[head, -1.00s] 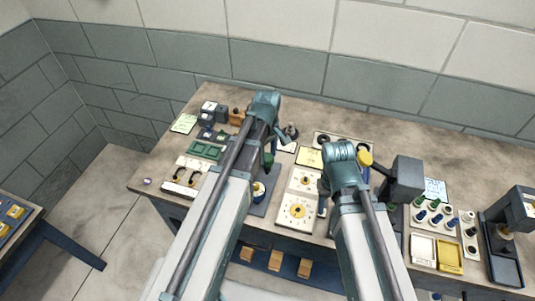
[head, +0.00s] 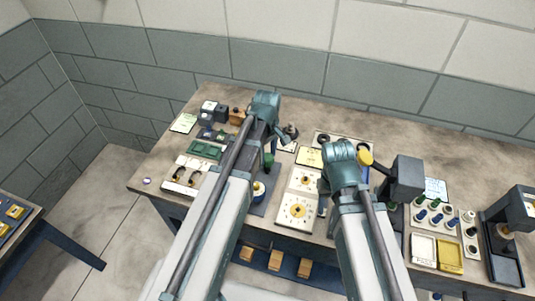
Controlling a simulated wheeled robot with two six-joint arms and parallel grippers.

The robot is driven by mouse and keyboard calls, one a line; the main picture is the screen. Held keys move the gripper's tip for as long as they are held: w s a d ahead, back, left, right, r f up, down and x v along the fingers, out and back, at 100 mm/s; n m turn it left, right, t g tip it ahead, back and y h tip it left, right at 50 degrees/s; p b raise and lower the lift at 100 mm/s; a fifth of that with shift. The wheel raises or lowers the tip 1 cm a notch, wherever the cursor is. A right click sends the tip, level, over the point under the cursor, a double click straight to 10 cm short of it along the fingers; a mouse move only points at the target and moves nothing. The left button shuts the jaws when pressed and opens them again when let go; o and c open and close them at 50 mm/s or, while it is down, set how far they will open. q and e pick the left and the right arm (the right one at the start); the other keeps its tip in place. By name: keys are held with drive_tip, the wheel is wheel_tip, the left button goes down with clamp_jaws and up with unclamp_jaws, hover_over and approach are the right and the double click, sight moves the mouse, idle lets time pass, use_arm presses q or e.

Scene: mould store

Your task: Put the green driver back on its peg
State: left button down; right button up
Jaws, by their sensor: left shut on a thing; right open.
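My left gripper (head: 277,146) is over the middle of the bench, partly hidden by its own arm. It is shut on a small dark green piece (head: 268,160), which looks like the green driver's handle; its lower end is hard to make out. My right gripper (head: 323,203) hangs at the front of the bench beside the white dial plate; its fingers are mostly hidden by the arm. A pale block with several blue and green handles (head: 436,205) stands on the right of the bench. I cannot tell which peg belongs to the driver.
A white dial plate (head: 296,209) lies between my arms. White and yellow trays (head: 449,257) lie at the front right. A green tray (head: 204,150) is at the left. The back right bench is clear.

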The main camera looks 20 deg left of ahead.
use_arm(q)
drive_tip(key=shift+f+b, duration=1)
idle(0.6)
drive_tip(key=shift+c, duration=1)
unclamp_jaws()
drive_tip(key=shift+o, duration=0.2)
drive_tip(key=shift+o, duration=0.8)
drive_tip(key=shift+r, duration=0.2)
drive_tip(key=shift+r+p, duration=3.65)
drive_tip(key=shift+p, duration=0.2)
